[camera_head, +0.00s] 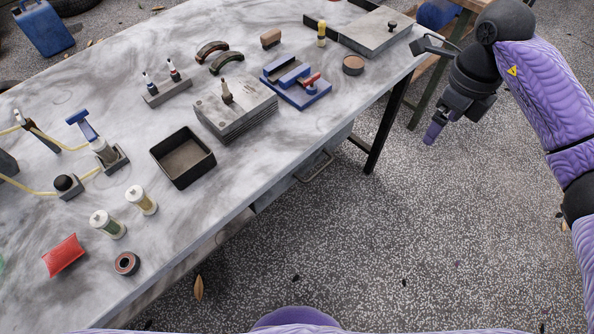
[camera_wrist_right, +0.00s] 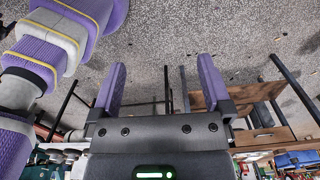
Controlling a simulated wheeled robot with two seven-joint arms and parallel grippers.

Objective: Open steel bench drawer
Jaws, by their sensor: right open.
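The steel bench (camera_head: 300,130) has a pale, marbled top and runs diagonally across the left and middle of the head view. Under its near edge is the drawer, with a metal bar handle (camera_head: 318,166); most of the drawer front is hidden by the bench top, and it looks shut. My right gripper (camera_head: 432,132) hangs over the floor, to the right of the bench and apart from the handle. In the right wrist view, its two purple fingers (camera_wrist_right: 161,62) are spread with nothing between them. My left gripper is not in view.
A dark bench leg (camera_head: 388,125) stands right of the handle. A black tray (camera_head: 183,157), a stack of grey plates (camera_head: 237,112) and a blue vise (camera_head: 297,82) are on top. The speckled floor (camera_head: 400,230) in front is mostly clear.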

